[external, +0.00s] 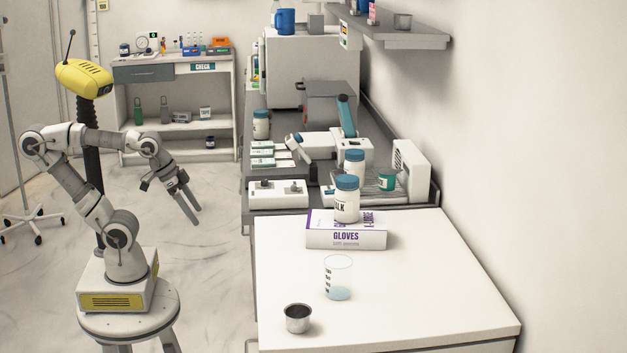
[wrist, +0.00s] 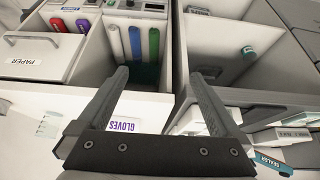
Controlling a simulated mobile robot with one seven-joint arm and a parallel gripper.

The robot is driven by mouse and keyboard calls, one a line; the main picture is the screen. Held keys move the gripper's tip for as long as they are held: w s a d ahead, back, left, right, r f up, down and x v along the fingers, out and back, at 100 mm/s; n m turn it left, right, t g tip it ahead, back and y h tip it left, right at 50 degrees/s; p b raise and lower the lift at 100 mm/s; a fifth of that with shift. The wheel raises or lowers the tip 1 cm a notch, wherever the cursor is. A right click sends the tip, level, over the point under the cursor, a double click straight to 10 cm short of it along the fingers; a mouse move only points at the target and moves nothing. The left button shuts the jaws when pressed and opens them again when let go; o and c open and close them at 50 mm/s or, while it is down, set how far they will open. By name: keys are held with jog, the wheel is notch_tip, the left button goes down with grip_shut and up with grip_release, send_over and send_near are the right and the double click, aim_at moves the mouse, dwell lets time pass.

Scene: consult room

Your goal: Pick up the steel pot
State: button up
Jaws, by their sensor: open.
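The steel pot (external: 298,318) is a small, round, shiny metal cup with a dark open top. It stands upright near the front left corner of the white counter (external: 425,290) in the external view. I cannot make it out in the wrist view. My gripper (external: 196,212) is open and empty, pointing down over the floor left of the counter, well apart from the pot. Its two spread fingers also show in the wrist view (wrist: 160,78), with nothing between them.
A clear beaker (external: 338,278) stands just behind the pot. A gloves box (external: 346,236) bearing a white jar with a blue lid (external: 347,200) sits farther back. A wall shelf (external: 400,38) hangs above the rear bench. The counter's right side is clear.

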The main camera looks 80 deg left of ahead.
jog(key=w+d+r+n+g+h+p, duration=0.2)
jog(key=w+d+n+h+p, duration=0.25)
jog(key=d, duration=0.65)
jog(key=w+d+r+n+g+h+p, duration=0.1)
jog(key=w+d+r+n+h, duration=0.15)
jog(key=w+d+n, duration=0.5)
jog(key=n+h+p, duration=0.3)
jog(key=n+h, duration=0.3)
jog(key=n, duration=0.2)
send_near(301, 321)
jog(key=shift+b+x, duration=0.9)
jog(key=shift+b, duration=0.1)
jog(key=x, duration=0.2)
jog(key=b+x, duration=0.1)
jog(key=x, duration=0.2)
jog(key=shift+w+d+f, duration=0.1)
jog(key=shift+d+f, duration=0.05)
jog(key=shift+f, duration=0.25)
jog(key=c, duration=1.3)
jog(key=shift+r, duration=0.15)
